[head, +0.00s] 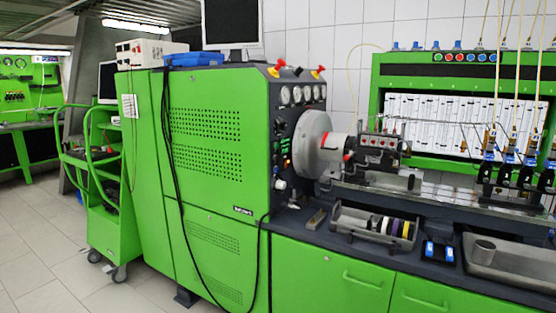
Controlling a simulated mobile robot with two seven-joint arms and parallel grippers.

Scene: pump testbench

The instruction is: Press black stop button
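A green pump test bench (222,150) fills the middle of the head view. Its dark control panel (292,116) faces right, beside the large grey flywheel disc (311,145). The panel carries a row of round gauges (297,95) at the top and small knobs and lit buttons (286,152) below, including green and orange-red ones. A black knob or button (279,127) shows at the panel's left side. The details are too small to tell which control is the black stop button. Neither of my grippers is in view.
Black cables (168,130) hang down the cabinet front. A green trolley (108,200) stands at the left. A tray (375,226) with rings and a blue-and-black item (437,251) lie on the bench's right part. The tiled floor (45,255) at front left is clear.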

